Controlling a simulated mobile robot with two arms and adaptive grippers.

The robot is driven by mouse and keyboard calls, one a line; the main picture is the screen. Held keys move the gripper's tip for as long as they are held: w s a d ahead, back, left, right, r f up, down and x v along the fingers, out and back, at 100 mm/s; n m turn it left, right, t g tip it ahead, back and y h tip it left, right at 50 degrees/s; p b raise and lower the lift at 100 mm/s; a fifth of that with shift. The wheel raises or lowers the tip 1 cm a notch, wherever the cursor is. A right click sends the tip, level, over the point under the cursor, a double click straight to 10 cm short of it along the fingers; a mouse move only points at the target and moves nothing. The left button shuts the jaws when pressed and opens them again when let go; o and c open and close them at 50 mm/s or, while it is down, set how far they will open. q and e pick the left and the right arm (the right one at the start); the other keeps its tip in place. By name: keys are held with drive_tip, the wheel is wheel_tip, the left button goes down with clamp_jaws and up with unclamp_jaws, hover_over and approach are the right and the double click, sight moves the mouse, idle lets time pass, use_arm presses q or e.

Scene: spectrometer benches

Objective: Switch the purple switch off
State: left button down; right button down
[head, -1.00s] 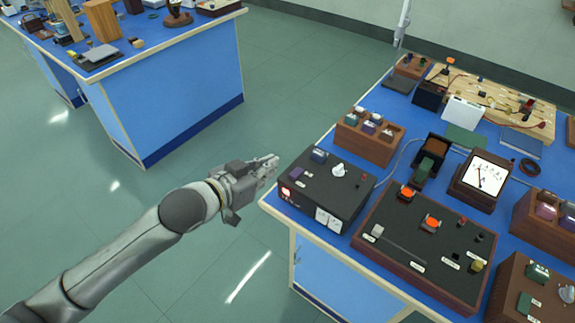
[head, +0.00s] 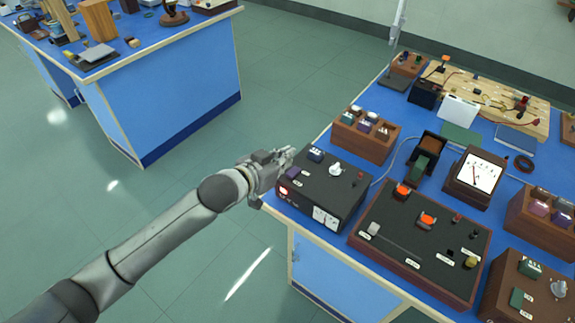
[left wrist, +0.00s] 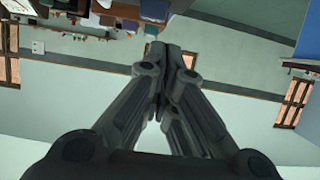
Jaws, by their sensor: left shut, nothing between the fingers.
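A black power box (head: 325,205) stands at the near left corner of the right bench. On its top are a small purple switch (head: 292,173) at the left, a blue switch (head: 316,154) and a white knob (head: 335,170). A red lamp on its front looks lit. My left gripper (head: 288,154) is shut and empty, just to the left of the box's upper left edge, close to the purple switch. Whether it touches anything I cannot tell. In the left wrist view its closed fingers (left wrist: 166,55) show, but the purple switch cannot be made out. My right gripper is not in view.
Beside the box are a dark panel with orange switches (head: 420,245) and a wooden block of switches (head: 365,137). Another wooden block (head: 535,220) at the right also holds purple parts. Open green floor lies left of the bench (head: 300,262), before another blue bench (head: 170,95).

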sight(294, 172)
use_arm(q)
drive_tip(key=shift+x, duration=1.1)
drive_tip(key=f, duration=0.1)
drive_tip(key=f+p, duration=0.1)
drive_tip(key=shift+s+a+f, duration=0.15)
drive_tip(key=shift+s+f, duration=0.05)
drive_tip(key=shift+f, duration=0.15)
drive_tip(key=shift+s+a+f, duration=0.1)
drive_tip(key=shift+s+f, duration=0.05)
drive_tip(key=shift+f, duration=0.45)
drive_tip(key=shift+f, duration=0.1)
